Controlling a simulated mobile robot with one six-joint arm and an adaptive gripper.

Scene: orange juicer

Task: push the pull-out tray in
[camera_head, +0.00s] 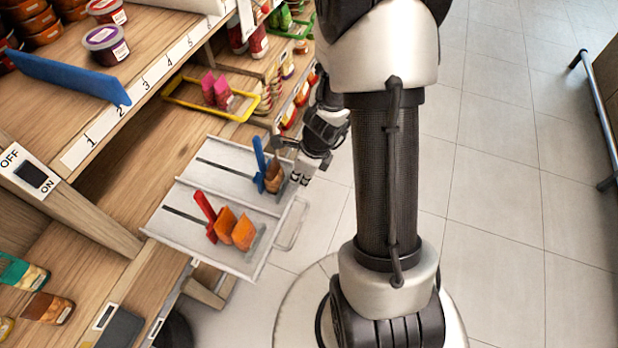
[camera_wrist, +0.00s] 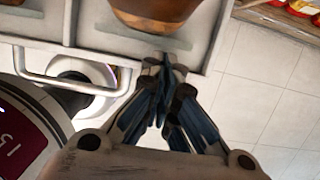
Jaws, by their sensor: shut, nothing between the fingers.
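The pull-out tray (camera_head: 187,190) is light grey and sticks out from the wooden shelf in the head view. Its wire handle (camera_head: 293,226) is at the front, and the handle also shows at left in the wrist view (camera_wrist: 62,84). Two slotted lanes hold a blue pusher (camera_head: 259,158) with a brown item (camera_head: 273,179), and a red pusher (camera_head: 205,208) with orange items (camera_head: 233,228). My gripper (camera_head: 296,178) is shut and empty at the tray's front, near the blue lane. In the wrist view its fingertips (camera_wrist: 168,66) overlap the front edge, beside the handle; I cannot tell whether they touch.
A yellow-rimmed tray (camera_head: 191,105) with pink packs lies on the shelf behind. A blue divider (camera_head: 68,77) and tubs (camera_head: 105,44) stand on the upper shelf. An ON/OFF switch (camera_head: 34,175) is at left. Tiled floor (camera_head: 490,150) lies clear at right.

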